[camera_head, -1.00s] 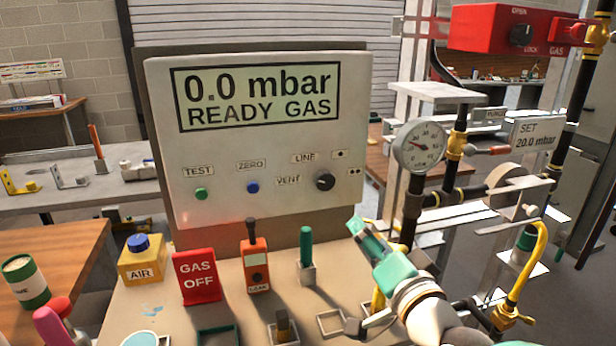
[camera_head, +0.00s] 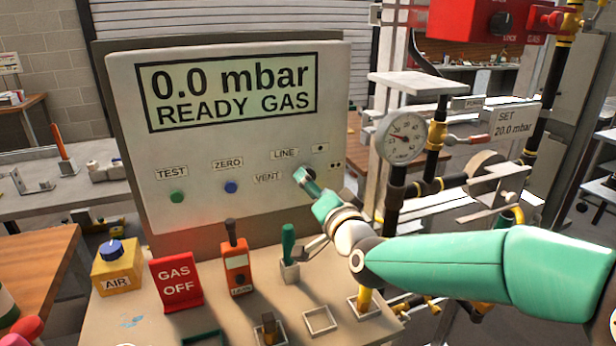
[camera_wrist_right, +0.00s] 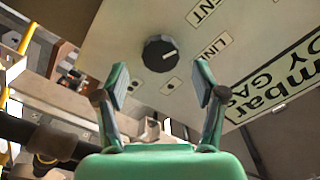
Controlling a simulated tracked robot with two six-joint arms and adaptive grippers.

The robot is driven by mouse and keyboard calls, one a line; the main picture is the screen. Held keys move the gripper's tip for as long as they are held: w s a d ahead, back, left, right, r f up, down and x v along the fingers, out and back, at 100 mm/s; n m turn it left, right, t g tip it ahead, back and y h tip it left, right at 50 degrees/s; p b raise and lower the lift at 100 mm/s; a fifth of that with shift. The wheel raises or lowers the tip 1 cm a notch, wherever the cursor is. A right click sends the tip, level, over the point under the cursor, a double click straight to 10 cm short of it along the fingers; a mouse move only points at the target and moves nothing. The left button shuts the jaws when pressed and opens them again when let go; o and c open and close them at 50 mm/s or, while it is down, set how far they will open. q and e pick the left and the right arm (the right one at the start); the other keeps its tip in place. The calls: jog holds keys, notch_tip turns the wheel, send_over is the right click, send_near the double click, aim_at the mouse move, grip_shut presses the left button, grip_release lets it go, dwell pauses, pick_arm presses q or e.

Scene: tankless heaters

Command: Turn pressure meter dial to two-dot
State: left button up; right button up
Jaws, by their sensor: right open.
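The black dial (camera_wrist_right: 160,53) on the meter panel shows clearly in the right wrist view, its white mark pointing toward the side of the LINE label (camera_wrist_right: 212,46). Small plates with dots sit near it; the two-dot plate (camera_head: 335,165) is right of the dial in the head view. My right gripper (camera_wrist_right: 161,78) is open, with its fingers spread on either side of the dial's line and nothing between them. In the head view my right gripper (camera_head: 307,182) is in front of the dial and mostly hides it. Contact cannot be told. My left gripper is not in view.
The panel display (camera_head: 232,92) reads 0.0 mbar READY GAS. Below stand a red GAS OFF sign (camera_head: 176,281), an orange leak tester (camera_head: 236,268) and a green-handled tool (camera_head: 289,245). A round gauge (camera_head: 404,138) and pipes stand to the right.

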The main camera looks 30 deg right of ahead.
jog(key=shift+x, duration=1.85)
jog(key=c, duration=1.1)
jog(key=shift+w+a+f+m+b, duration=0.1)
jog(key=shift+f+m+b, duration=0.05)
jog(key=shift+m+b, duration=3.7)
jog(key=shift+s+f+m+b, duration=0.15)
jog(key=shift+m+b, duration=2.3)
jog(key=shift+m, duration=2.7)
jog(key=shift+w+a+f+m+b, duration=0.1)
jog(key=shift+w+f+m+b, duration=0.1)
jog(key=shift+m+b, duration=3.65)
jog(key=shift+c, duration=0.2)
jog(key=shift+m+p, duration=0.7)
jog(key=shift+m, duration=0.05)
